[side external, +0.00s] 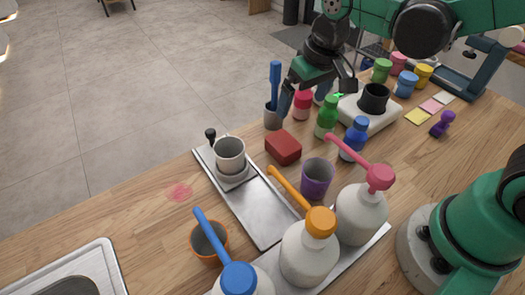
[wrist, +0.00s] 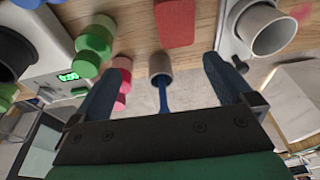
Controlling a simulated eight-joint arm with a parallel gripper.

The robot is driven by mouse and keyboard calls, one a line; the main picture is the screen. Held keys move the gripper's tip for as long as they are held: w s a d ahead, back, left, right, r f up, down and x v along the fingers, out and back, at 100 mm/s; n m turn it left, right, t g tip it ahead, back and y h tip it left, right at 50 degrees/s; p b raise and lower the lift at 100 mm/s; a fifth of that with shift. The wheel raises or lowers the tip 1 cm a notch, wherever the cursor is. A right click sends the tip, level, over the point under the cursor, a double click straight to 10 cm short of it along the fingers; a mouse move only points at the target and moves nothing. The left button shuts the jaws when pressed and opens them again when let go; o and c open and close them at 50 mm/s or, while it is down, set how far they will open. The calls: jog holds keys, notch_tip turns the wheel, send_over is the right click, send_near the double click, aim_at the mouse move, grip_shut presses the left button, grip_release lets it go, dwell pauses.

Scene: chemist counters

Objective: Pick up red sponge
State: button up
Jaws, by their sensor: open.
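The red sponge (side external: 283,148) is a small red block lying on the wooden counter, between the metal tray and the green bottle. In the wrist view the red sponge (wrist: 175,22) shows at the top centre, beyond the fingertips and apart from them. My gripper (wrist: 165,75) is open and empty, with one dark blue finger on each side of the picture. In the side external view my gripper (side external: 312,98) is above the far edge of the counter, beyond the sponge, near the grey cup with the blue tool. One finger is partly hidden there.
A grey cup with a blue tool (side external: 273,112), a green bottle (side external: 327,118) and a red-pink jar (side external: 302,105) stand close to my gripper. A metal tray (side external: 262,215) holding a white cup (side external: 230,155) lies left of the sponge. A purple cup (side external: 317,178) and pump bottles stand nearer the camera.

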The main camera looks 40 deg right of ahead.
aim_at(282, 140)
jog(key=a+f, duration=0.1)
jog(key=w+f+g, duration=0.1)
jog(key=f, duration=0.1)
jog(key=a+f+g, duration=0.1)
jog(key=shift+w+a+f, duration=0.2)
jog(key=shift+w+a, duration=0.1)
jog(key=shift+w, duration=0.1)
jog(key=shift+f, duration=2.9)
jog(key=c, duration=1.4)
jog(key=shift+r, duration=0.2)
notch_tip(282, 140, up, 20)
jog(key=shift+f, duration=0.15)
